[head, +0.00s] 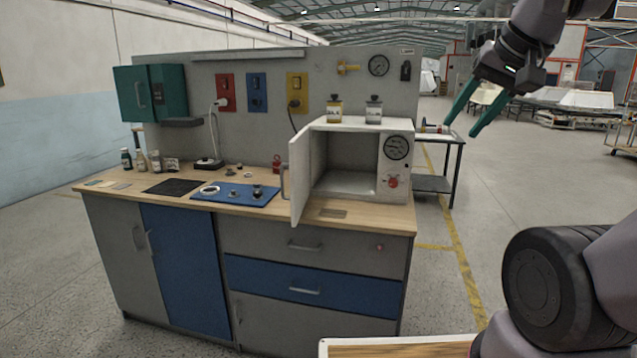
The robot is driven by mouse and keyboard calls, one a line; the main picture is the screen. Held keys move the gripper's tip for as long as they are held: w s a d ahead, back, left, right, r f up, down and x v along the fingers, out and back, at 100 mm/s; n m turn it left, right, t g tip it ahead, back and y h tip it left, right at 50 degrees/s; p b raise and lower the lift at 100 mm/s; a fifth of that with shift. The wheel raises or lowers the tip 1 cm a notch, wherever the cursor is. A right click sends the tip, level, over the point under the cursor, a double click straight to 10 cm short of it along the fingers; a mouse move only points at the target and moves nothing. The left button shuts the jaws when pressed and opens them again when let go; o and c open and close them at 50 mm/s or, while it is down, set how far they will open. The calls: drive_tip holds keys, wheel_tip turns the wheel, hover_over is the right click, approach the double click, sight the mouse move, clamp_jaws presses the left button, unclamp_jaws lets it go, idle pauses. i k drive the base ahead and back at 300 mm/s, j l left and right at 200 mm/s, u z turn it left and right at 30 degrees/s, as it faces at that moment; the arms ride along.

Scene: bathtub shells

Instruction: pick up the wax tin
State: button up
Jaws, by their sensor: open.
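I cannot tell for sure which item is the wax tin. A small round light item (209,190) and a dark-topped item (257,191) are on the blue mat (235,198). My gripper (460,129) has green fingers spread apart. It is empty and raised at the upper right, in the picture to the right of the box and clear of all the items.
The white box (399,172) has its door (299,180) swung open towards the front, and its inside looks empty. Several small bottles (141,160) stand at the bench's left end.

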sight(333, 110)
drive_tip(key=i+j+z, duration=0.1)
drive_tip(key=j, duration=0.5)
drive_tip(key=i+j+z, duration=0.15)
drive_tip(key=j, duration=0.45)
drive_tip(key=i+j+z, duration=0.1)
drive_tip(key=j, duration=0.5)
drive_tip(key=i+j+z, duration=0.1)
drive_tip(key=j, duration=0.55)
